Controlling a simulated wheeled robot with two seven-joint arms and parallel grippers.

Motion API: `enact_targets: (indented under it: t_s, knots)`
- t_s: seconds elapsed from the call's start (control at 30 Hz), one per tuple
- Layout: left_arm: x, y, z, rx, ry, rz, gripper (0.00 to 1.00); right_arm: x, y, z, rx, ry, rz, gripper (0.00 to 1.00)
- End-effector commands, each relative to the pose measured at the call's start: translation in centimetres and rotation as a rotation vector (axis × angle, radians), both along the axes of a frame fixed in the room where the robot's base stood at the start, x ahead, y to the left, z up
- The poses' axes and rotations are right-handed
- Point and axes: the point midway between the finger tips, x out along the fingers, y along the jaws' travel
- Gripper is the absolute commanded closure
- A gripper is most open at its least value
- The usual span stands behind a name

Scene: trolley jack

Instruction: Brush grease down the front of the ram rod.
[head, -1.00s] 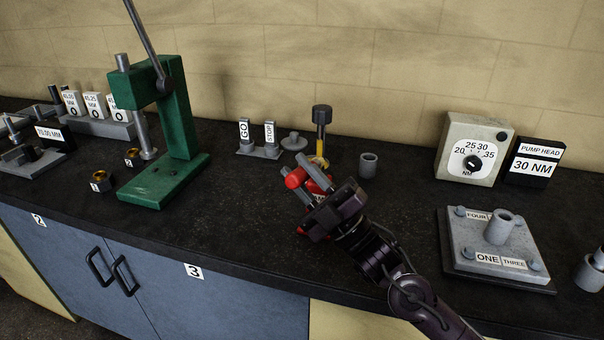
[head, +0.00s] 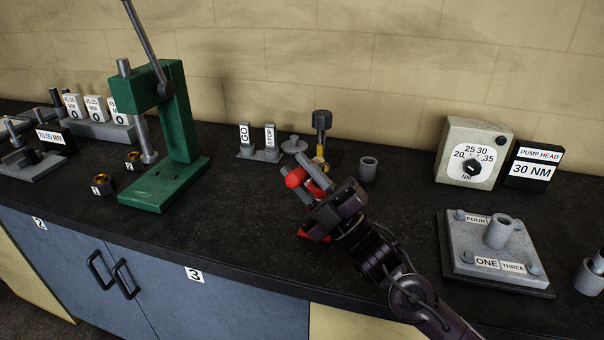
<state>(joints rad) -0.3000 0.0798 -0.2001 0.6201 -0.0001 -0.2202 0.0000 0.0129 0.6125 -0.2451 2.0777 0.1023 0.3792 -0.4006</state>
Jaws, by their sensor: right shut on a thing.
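My right gripper (head: 310,181) is over the middle of the bench, its grey fingers shut on a red thing (head: 296,177) with a rounded end. More red shows below and behind the gripper; most of it is hidden, so I cannot tell its whole shape or whether it is one piece. A dark-capped upright piece (head: 322,121) with a yellow lower part stands just behind the fingers, its foot partly covered. I cannot make out a brush, grease or which part is the ram rod. My left gripper is not in view.
A green press (head: 181,120) with a grey upright rod stands left. A torque dial box (head: 470,140) and a bolted plate (head: 465,257) are right. The front middle of the bench is clear.

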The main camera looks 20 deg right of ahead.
Motion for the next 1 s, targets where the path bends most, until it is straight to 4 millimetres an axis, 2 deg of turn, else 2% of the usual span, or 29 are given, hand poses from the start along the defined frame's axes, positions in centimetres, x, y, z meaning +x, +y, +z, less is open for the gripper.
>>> enact_targets:
  t_s: [0.47,1.0]
  knots:
    - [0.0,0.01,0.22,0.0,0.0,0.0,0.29,-0.01,-0.02,0.45,0.0,-0.001,-0.001,1.0]
    - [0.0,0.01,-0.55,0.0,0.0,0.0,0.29,0.01,-0.04,-0.38,0.0,-0.001,-0.001,1.0]
